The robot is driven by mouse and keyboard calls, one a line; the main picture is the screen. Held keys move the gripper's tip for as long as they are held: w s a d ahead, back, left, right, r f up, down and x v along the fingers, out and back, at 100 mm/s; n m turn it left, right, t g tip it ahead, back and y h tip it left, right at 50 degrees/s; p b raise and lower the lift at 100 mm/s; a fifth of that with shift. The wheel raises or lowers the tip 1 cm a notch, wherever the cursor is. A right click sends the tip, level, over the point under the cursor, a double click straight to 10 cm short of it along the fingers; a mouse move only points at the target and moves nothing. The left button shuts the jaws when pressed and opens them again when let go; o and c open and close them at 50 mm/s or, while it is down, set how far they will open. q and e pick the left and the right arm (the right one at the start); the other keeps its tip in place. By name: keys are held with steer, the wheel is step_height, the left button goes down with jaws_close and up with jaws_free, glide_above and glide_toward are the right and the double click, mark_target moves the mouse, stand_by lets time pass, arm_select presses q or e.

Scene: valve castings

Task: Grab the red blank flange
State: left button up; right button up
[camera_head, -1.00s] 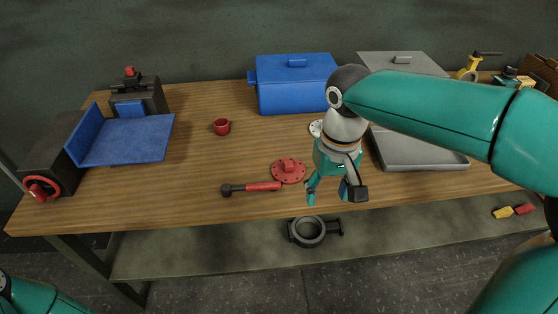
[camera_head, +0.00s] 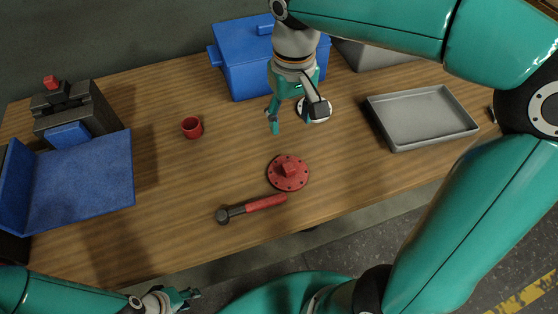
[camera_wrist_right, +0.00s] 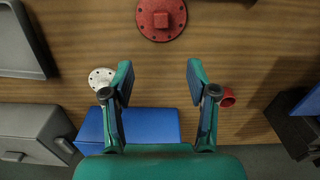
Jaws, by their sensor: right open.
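The red blank flange (camera_head: 288,173) is a round disc with bolt holes and a raised square boss, lying flat on the wooden table. It also shows at the top of the right wrist view (camera_wrist_right: 161,17). My right gripper (camera_head: 288,122) is open and empty above the table, beyond the flange on the side of the blue box. In the right wrist view its two fingers (camera_wrist_right: 160,82) are spread with nothing between them, and the flange lies past the fingertips. My left gripper (camera_head: 180,297) is at the lower left, off the table's front edge; its jaw opening is unclear.
A red-handled tool (camera_head: 252,207) lies just in front of the flange. A pale flange (camera_head: 322,112) is close beside my right gripper. A red cup (camera_head: 192,127), blue box (camera_head: 246,68), grey tray (camera_head: 422,116) and blue fixture (camera_head: 85,190) stand around. Bare wood lies left of the flange.

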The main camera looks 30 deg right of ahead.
glide_above(288, 166)
steer(key=f, duration=0.9)
steer(key=shift+w+d+f, duration=0.2)
steer(key=shift+w+f, duration=0.1)
steer(key=shift+f, duration=0.1)
steer(key=shift+s+a+f, duration=0.1)
steer(key=shift+s+f, duration=0.1)
steer(key=shift+f, duration=1.4)
steer(key=shift+s+a+f, duration=0.1)
steer(key=shift+s+f, duration=0.05)
steer(key=shift+f, duration=1.45)
jaws_close()
steer(key=shift+r, duration=0.1)
